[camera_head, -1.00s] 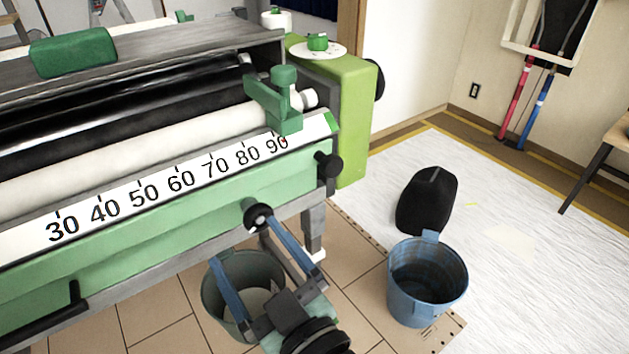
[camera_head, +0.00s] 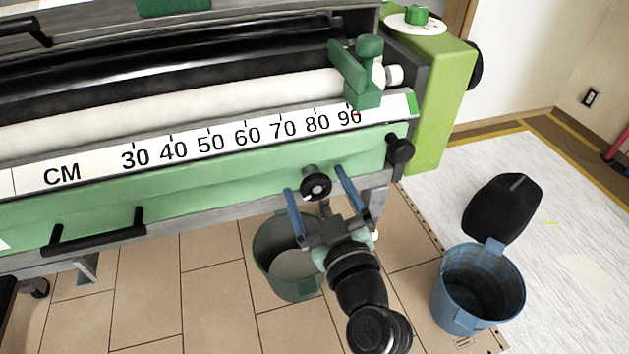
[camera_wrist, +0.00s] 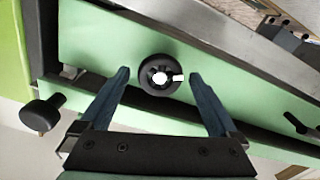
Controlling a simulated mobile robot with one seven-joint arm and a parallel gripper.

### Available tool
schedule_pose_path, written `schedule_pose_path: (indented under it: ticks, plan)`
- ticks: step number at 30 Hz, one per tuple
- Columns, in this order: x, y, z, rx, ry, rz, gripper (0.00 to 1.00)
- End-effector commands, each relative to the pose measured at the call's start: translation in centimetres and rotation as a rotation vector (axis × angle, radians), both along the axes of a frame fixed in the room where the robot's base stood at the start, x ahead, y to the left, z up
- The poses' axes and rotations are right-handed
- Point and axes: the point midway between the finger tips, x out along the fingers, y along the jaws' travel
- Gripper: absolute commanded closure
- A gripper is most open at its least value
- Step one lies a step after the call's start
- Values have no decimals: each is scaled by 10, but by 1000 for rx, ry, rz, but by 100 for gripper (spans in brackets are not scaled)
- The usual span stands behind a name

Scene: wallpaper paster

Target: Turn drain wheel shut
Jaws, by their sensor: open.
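The drain wheel (camera_head: 316,186) is a small round black knob with a pale centre on the green front panel of the pasting machine. It also shows in the wrist view (camera_wrist: 160,75), a little above the line between my fingertips. My gripper (camera_head: 314,180) is open, with one blue finger to the left of the wheel and one to the right. In the wrist view my gripper (camera_wrist: 158,76) shows a gap between each finger and the wheel. Nothing is held.
Another black knob (camera_head: 400,150) sits to the right on the machine and shows in the wrist view (camera_wrist: 41,115). A grey-green bucket (camera_head: 290,288) stands on the floor below. A blue bucket (camera_head: 478,290) and a black rounded object (camera_head: 502,208) stand to the right. A black handle (camera_head: 95,232) juts out at left.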

Motion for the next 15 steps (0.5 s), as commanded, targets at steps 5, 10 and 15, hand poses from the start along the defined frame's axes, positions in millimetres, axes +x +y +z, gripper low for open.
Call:
schedule_pose_path:
  ticks: [5, 10, 15]
  plan:
    - [15, 5, 0, 0, 0, 1, 4]
    - [18, 6, 0, 0, 0, 1, 4]
    - [18, 6, 0, 0, 1, 1, 4]
